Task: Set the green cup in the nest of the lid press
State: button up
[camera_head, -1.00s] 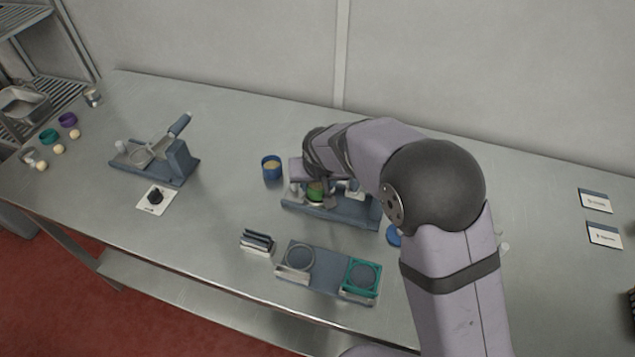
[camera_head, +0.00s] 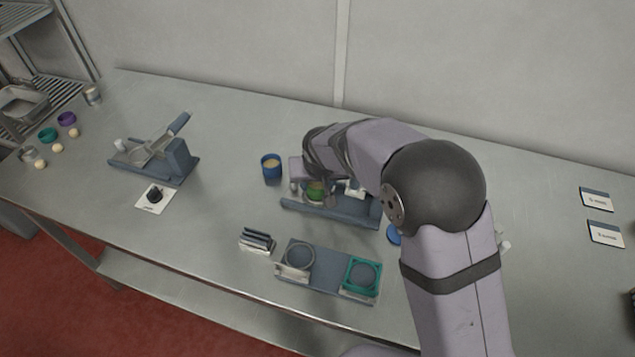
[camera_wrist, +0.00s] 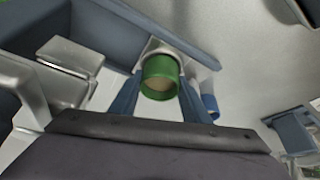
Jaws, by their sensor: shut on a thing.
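The green cup (camera_head: 315,191) is between my gripper's fingers over the left part of a blue-based station in the middle of the table. This station (camera_head: 347,211) looks like the lid press; my arm hides part of it. In the wrist view, the green cup (camera_wrist: 160,74) is open-topped with pale contents. My gripper (camera_wrist: 160,88) is shut on it, with a blue finger on each side. A pale square plate, apparently the nest (camera_wrist: 155,46), shows right behind the cup. I cannot tell whether the cup rests fully in it.
A blue cup (camera_head: 271,168) stands just left of the station. A lever device (camera_head: 160,155) is further left. A two-place stand (camera_head: 328,273) and a small rack (camera_head: 257,241) are in front. A blue disc (camera_head: 393,235) lies beside my arm.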

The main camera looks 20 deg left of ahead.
jog(key=shift+f, duration=0.1)
jog(key=o, duration=1.3)
jog(key=shift+s+f, duration=0.1)
jog(key=shift+a+r+p, duration=0.15)
jog(key=shift+r+p, duration=1.15)
jog(key=shift+r, duration=0.65)
jog(key=shift+r+p, duration=1.15)
jog(key=shift+r, duration=0.55)
